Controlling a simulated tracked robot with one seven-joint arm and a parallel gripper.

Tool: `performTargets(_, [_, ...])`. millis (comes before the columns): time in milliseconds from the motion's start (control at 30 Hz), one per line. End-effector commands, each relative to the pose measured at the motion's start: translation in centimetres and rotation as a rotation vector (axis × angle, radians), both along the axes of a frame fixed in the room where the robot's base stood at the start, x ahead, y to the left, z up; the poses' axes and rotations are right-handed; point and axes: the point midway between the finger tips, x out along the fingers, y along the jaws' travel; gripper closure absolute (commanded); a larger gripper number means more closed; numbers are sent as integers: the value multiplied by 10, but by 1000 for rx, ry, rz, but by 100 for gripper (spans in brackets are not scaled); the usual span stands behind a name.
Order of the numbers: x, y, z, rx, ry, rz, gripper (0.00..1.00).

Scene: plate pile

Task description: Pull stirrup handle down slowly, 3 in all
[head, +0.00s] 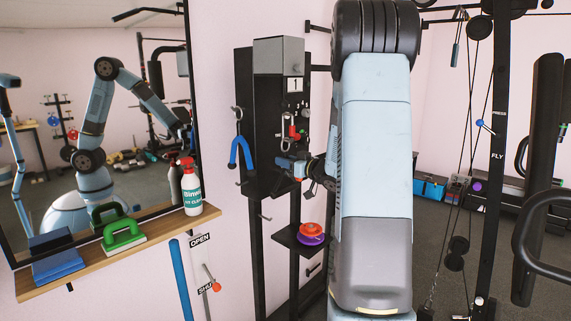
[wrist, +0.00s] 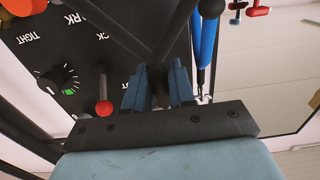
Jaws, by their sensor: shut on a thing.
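My gripper (head: 291,165) is at the front of the black wall machine (head: 263,150) in the head view. In the wrist view my gripper (wrist: 158,85) has its blue fingers shut on a dark piece, which I take to be the stirrup handle (wrist: 157,70). Two dark bars run from it in a V toward the top of the picture. In the head view the handle is too small and covered to make out. A white card (head: 296,85) on the machine reads 1. A silver clip (head: 287,122) hangs above my gripper.
A blue forked handle (head: 240,153) hangs on the machine's left side. A red-knobbed lever (wrist: 104,108) and a dial (wrist: 58,80) are close by in the wrist view. Red and purple discs (head: 312,233) lie on a low shelf. A spray bottle (head: 191,186) stands on the mirror ledge.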

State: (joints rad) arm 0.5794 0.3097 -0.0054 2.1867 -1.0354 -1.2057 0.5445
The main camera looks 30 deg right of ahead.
Motion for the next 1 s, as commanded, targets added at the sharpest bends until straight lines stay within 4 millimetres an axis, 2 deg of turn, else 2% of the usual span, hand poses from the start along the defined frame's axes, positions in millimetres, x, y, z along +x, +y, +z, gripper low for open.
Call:
performTargets(133, [0, 0, 2, -1, 2, 0, 100])
performTargets(433, [0, 0, 21, -1, 3, -1, 100])
performTargets(833, [0, 0, 23, 1, 4, -1, 100])
performTargets(1000, [0, 0, 31, -1, 2, 0, 100])
